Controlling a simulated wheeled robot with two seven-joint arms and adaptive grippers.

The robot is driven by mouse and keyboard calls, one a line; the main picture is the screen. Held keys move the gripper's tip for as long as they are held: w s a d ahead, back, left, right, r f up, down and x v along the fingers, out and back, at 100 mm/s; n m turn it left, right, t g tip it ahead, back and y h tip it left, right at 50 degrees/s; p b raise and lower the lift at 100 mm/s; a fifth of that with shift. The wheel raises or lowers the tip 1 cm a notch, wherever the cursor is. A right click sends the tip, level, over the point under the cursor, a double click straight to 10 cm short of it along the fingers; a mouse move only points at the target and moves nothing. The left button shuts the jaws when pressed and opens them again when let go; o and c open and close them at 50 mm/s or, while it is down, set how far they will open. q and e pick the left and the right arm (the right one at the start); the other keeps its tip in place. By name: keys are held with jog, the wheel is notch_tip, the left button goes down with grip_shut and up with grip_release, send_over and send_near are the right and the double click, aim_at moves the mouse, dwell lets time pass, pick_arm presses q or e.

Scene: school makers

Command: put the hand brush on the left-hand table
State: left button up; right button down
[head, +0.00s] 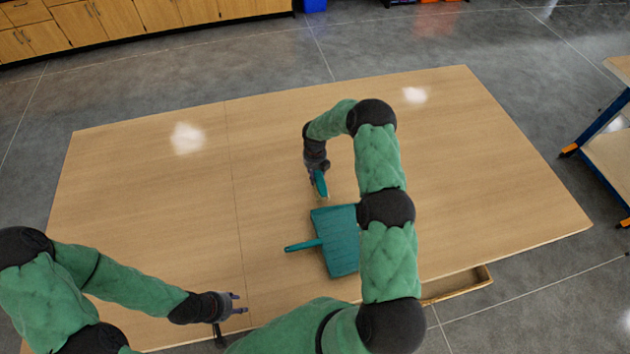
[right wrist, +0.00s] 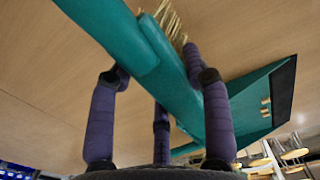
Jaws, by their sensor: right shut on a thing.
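The teal hand brush (head: 320,183) is in my right gripper (head: 317,168), over the right-hand table (head: 470,170). In the right wrist view the brush (right wrist: 115,35) runs diagonally between the purple fingers (right wrist: 155,75), its pale bristles showing at the top. The gripper is shut on it; I cannot tell whether the bristles clear the tabletop. The left-hand table (head: 150,220) lies left of the seam, its top bare. My left gripper (head: 240,303) is empty, fingers apart, near the front edge by the seam.
A teal dustpan (head: 338,240) lies on the right-hand table just in front of the brush, its handle pointing left. An open drawer (head: 458,286) sticks out at the front edge. A shelf unit (head: 610,155) stands at right, wooden cabinets (head: 110,22) at the back.

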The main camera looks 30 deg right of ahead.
pick_arm(q)
jog(key=shift+w+f, duration=0.1)
jog(key=shift+f, duration=0.25)
pick_arm(e)
jog(key=shift+f, duration=1.55)
pick_arm(q)
jog(key=shift+f, duration=0.1)
jog(key=shift+f+b, duration=0.25)
jog(key=shift+b, duration=0.2)
pick_arm(e)
jog(key=shift+f, duration=0.3)
pick_arm(q)
jog(key=shift+f, duration=0.1)
pick_arm(e)
jog(key=shift+s, duration=0.15)
pick_arm(q)
jog(key=shift+a+f, duration=0.1)
pick_arm(e)
jog(key=shift+a+f, duration=0.1)
jog(key=shift+f, duration=0.05)
